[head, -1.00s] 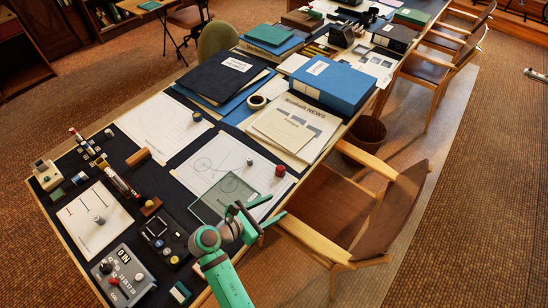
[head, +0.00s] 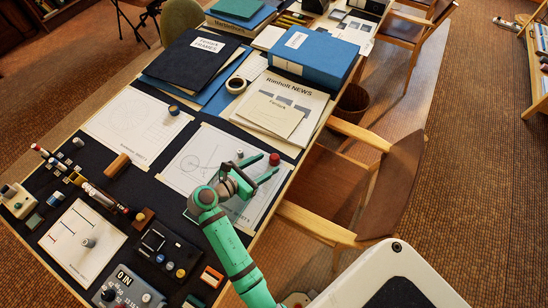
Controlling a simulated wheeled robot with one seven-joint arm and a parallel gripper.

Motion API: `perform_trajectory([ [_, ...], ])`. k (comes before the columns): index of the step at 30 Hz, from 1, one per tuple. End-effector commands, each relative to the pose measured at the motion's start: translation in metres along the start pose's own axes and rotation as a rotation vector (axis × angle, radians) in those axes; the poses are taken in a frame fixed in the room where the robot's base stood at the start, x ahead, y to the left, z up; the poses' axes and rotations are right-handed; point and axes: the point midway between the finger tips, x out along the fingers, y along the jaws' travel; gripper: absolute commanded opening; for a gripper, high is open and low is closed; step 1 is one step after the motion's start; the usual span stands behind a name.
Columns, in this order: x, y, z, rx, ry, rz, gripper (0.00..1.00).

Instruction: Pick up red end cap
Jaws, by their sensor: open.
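The red end cap (head: 274,159) is a small red cylinder standing upright on the right-hand drawing sheet (head: 206,141), near that sheet's right edge. My gripper (head: 267,166) is open. Its two fingers point right towards the red cap, with the fingertips very close to it. I cannot tell whether they touch it or how high they are above the sheet. Nothing shows held between the fingers. My arm hides part of the sheet's lower end.
A small grey cylinder (head: 240,153) stands left of my gripper. A dark blue and brass cap (head: 174,110) stands on the other sheet. A wooden chair (head: 385,190) stands at the table's right side.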

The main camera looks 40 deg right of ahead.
Motion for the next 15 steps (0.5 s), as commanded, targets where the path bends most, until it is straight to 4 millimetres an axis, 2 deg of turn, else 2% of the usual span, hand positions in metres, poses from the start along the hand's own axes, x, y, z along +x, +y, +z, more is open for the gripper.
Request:
perform_trajectory([
  [9, 0.038, 0.004, 0.004, 0.0, 0.001, 0.002, 0.5],
  [15, 0.05, 0.005, 0.004, -0.001, 0.0, 0.003, 0.5],
])
